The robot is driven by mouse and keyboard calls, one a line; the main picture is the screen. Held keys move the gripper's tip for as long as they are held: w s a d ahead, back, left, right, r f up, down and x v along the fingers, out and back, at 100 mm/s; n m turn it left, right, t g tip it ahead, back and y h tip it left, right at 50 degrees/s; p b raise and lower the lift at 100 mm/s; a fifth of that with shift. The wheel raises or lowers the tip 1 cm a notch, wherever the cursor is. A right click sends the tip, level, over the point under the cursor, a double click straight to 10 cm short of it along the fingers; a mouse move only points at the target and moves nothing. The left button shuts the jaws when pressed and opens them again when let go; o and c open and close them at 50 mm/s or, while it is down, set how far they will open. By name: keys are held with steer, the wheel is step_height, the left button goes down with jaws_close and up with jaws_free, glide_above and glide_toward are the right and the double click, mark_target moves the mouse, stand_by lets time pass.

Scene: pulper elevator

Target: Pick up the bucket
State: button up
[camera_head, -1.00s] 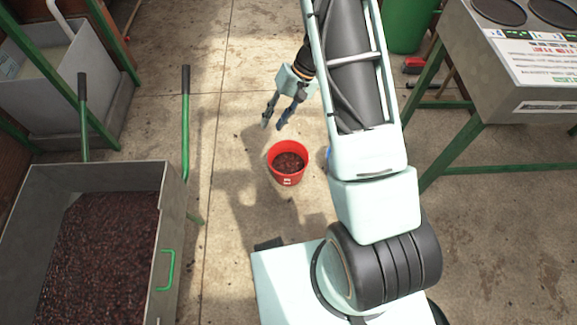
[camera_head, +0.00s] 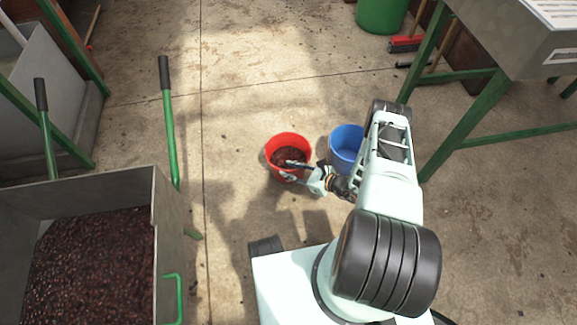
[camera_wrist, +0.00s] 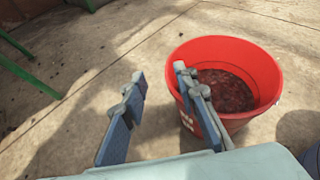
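The red bucket (camera_head: 287,139) stands upright on the concrete floor in the head view, with dark red cherries inside. In the wrist view the bucket (camera_wrist: 247,57) fills the right of centre. My gripper (camera_head: 286,170) is at the bucket's near side in the head view. In the wrist view my gripper (camera_wrist: 160,74) is open with nothing between its fingers. Its right finger overlaps the bucket's left rim and opening, and its left finger is outside the bucket. I cannot tell whether either finger touches the wall.
A blue bucket (camera_head: 345,143) stands close to the right of the red one, partly behind my arm. A metal cart (camera_head: 168,226) of cherries is at the left. A green-legged machine (camera_head: 470,125) is at the right.

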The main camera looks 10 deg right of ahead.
mark_target(275, 167)
steer(key=w+a+f+m+b, duration=0.1)
steer(key=w+f, duration=0.1)
steer(key=w+a+f+b, duration=0.2)
steer(key=f, duration=0.1)
steer(key=w+a+f+m+t+h+b, duration=0.1)
steer(key=w+a+f, duration=0.1)
steer(key=w, duration=0.1)
steer(key=shift+w+f+m, duration=0.1)
steer(key=shift+f+m, duration=0.1)
steer(key=shift+m, duration=0.1)
steer(key=shift+t, duration=0.3)
jaws_close()
steer(key=shift+w+r, duration=0.1)
steer(key=shift+r, duration=0.05)
stand_by(0.3)
